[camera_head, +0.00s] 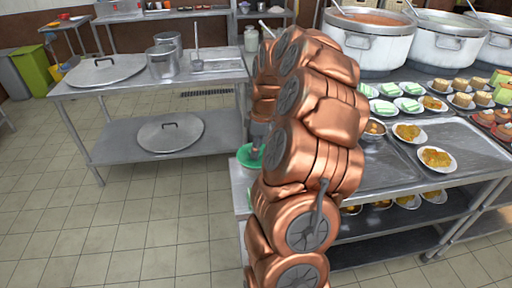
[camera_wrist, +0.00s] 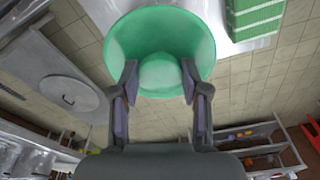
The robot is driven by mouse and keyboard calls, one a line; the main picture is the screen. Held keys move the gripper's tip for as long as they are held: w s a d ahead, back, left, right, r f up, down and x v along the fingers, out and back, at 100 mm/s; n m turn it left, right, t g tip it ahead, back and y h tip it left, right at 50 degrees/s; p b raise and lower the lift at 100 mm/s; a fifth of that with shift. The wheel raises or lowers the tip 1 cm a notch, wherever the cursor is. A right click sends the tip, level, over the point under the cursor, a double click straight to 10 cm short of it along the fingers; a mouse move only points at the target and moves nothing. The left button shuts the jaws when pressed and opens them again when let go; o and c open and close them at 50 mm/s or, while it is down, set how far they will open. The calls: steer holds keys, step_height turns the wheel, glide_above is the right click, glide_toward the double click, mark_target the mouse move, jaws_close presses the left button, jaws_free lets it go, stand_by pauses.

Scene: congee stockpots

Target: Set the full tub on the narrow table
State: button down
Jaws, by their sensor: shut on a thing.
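A green tub (camera_wrist: 160,24) fills the upper middle of the wrist view. My gripper (camera_wrist: 160,82) has a finger on either side of the tub's near part and is shut on it. In the head view the green tub (camera_head: 246,163) shows as a small patch at the left end of the long steel counter, mostly hidden behind my copper arm. I cannot tell what the tub holds, or whether it touches the counter. A steel table (camera_head: 214,74) stands to the left across a gap; I cannot tell if it is the narrow table.
On the left table are a large lid (camera_head: 104,70), pots (camera_head: 161,62) and a ladle on a stand (camera_head: 196,58). Another lid (camera_head: 170,133) lies on its lower shelf. The right counter holds several plates of food (camera_head: 436,157) and big stockpots (camera_head: 366,42). Tiled floor lies open at front left.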

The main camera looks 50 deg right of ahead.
steer(key=shift+f, duration=0.1)
steer(key=c, duration=0.6)
jaws_free()
steer(key=shift+o, duration=0.2)
step_height(320, 180, up, 12)
steer(key=s+b, duration=0.1)
steer(key=shift+d+b, duration=0.35)
steer(key=shift+b, duration=0.05)
